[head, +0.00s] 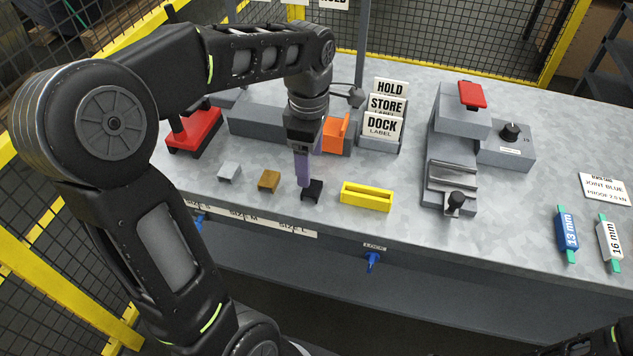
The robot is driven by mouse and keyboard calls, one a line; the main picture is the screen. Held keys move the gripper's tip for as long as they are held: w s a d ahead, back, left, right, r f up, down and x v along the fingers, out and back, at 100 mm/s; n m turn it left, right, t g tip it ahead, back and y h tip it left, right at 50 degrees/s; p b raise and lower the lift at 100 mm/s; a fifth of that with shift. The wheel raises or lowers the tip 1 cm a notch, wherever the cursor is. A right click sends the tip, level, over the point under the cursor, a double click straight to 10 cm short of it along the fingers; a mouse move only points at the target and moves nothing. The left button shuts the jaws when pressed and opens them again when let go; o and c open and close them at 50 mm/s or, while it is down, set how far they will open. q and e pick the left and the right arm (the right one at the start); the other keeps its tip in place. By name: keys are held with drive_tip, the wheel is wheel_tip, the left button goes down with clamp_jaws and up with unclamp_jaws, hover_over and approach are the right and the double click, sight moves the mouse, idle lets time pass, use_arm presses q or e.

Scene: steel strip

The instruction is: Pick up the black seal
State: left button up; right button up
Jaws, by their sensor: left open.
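The black seal (313,192) is a small dark block on the grey steel bench, the rightmost of a row of three small seals. My left gripper (304,183) points down right at it, with its purple-grey fingers open. The fingers overlap the seal's left and back side in the head view. I cannot tell whether they touch it. My right gripper is not in view; only a bit of my right arm shows at the bottom right corner.
A grey seal (229,171) and a brass seal (268,181) stand to the left, a yellow slotted block (366,197) to the right. Behind are an orange part (334,135) and label cards (383,128). A grey press (455,150) stands further right.

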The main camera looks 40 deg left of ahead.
sight(312, 187)
use_arm(q)
drive_tip(key=shift+f, duration=1.35)
drive_tip(key=shift+f, duration=0.1)
drive_tip(key=f+p, duration=0.1)
drive_tip(key=f, duration=0.4)
drive_tip(key=shift+w, duration=0.2)
drive_tip(key=shift+c, duration=0.5)
drive_tip(key=c, duration=1.3)
drive_tip(key=shift+r, duration=0.1)
wheel_tip(312, 187, up, 10)
drive_tip(key=shift+f+b, duration=0.1)
drive_tip(key=shift+b, duration=0.2)
